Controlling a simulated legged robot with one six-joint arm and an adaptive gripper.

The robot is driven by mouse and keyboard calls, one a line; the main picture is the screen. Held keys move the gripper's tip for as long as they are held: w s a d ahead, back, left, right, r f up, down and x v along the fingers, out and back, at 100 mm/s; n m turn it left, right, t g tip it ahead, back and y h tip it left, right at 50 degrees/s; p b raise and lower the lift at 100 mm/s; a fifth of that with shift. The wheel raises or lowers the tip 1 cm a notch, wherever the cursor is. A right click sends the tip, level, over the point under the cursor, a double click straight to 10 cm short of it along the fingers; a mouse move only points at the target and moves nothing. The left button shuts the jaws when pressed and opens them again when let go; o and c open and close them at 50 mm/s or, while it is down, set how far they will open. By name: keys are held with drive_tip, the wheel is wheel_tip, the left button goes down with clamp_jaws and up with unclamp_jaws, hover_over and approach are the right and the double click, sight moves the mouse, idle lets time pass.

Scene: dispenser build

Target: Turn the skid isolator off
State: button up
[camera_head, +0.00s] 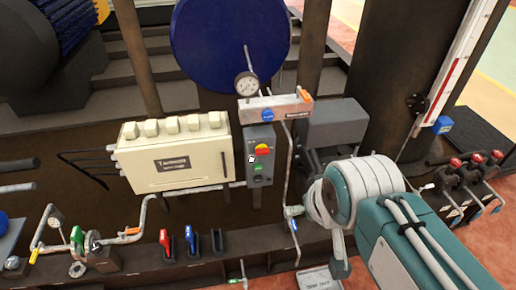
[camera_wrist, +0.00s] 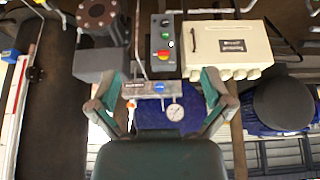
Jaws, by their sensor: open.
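A grey control box (camera_head: 260,183) stands upright right of a cream cabinet. It carries a red and yellow switch (camera_head: 262,150), which looks like the isolator, a small white knob (camera_head: 251,159) and a green button (camera_head: 258,169). In the wrist view the scene is upside down; the control box (camera_wrist: 167,72) and its red and yellow switch (camera_wrist: 163,55) show beyond my gripper. My gripper (camera_wrist: 161,88) is open and empty, its fingers spread wide and apart from the box. I cannot tell the switch's exact setting.
The cream cabinet (camera_head: 172,150) is left of the box. A manifold with a gauge (camera_head: 246,84) and a blue button sits above it. A thin vertical pipe (camera_head: 288,180) runs right of it. Red, blue and black levers (camera_head: 189,240) stand below. Red-topped valves (camera_head: 479,165) are far right.

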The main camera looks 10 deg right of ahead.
sight(263, 154)
drive_tip(key=w+f+t, duration=0.3)
drive_tip(key=w+f, duration=0.2)
drive_tip(key=w, duration=0.8)
drive_tip(key=w+f+t, duration=0.3)
drive_tip(key=w+f, duration=0.1)
drive_tip(key=w, duration=0.9)
drive_tip(key=w+f+t, duration=0.2)
drive_tip(key=f+t, duration=0.1)
drive_tip(key=f, duration=0.5)
drive_tip(key=w+f+t, duration=0.3)
drive_tip(key=f, duration=0.6)
drive_tip(key=w, duration=1)
drive_tip(key=shift+w+r, duration=0.2)
drive_tip(key=shift+r, duration=0.05)
drive_tip(key=shift+c, duration=0.3)
drive_tip(key=c, duration=1)
